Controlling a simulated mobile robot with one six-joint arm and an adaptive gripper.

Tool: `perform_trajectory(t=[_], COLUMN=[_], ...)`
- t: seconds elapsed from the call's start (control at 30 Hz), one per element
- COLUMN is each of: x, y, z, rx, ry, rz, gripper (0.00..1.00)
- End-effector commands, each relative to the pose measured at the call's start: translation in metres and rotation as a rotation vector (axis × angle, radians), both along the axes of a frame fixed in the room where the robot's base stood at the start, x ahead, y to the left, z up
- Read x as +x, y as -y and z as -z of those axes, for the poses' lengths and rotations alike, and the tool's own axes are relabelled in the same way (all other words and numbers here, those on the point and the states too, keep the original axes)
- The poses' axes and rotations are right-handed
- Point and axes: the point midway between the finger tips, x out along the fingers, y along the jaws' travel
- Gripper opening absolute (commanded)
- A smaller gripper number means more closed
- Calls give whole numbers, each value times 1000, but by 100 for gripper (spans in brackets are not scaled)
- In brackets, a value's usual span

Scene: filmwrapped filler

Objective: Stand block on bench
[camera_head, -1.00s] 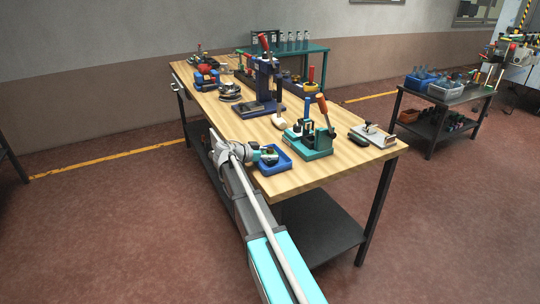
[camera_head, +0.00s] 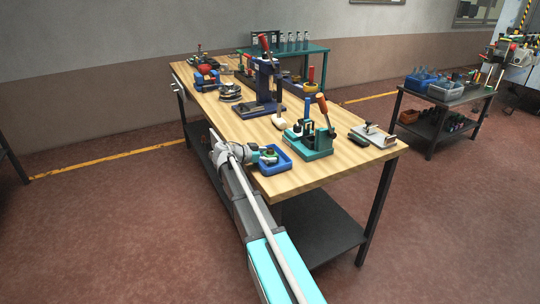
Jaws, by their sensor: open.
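The bench (camera_head: 330,168) is a long wooden table with dark legs and a lower shelf. My gripper (camera_head: 270,156) is at its near left edge, just over a small blue tray (camera_head: 275,164). The gripper is small in this view and partly merges with the tray's contents. I cannot single out the block; it may be hidden by the gripper or too small to tell from the other items.
A green fixture (camera_head: 313,148) with an orange-handled lever stands right of the tray. A dark blue press (camera_head: 265,88) stands behind, with a white-headed mallet (camera_head: 279,121) near it. A grey plate (camera_head: 373,135) lies at the right. Bare wood shows along the front edge.

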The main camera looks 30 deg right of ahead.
Motion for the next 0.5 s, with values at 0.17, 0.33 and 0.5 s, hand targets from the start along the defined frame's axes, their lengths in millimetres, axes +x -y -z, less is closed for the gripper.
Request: perform_trajectory(t=[0.17,0.33,0.5], x=[0,-2,-3], y=[-17,-41,-69], z=[-7,-17,-26], rx=[0,-1,-1], ry=[-1,-1,0], rz=[-1,-1,-2], gripper=[100,100,100])
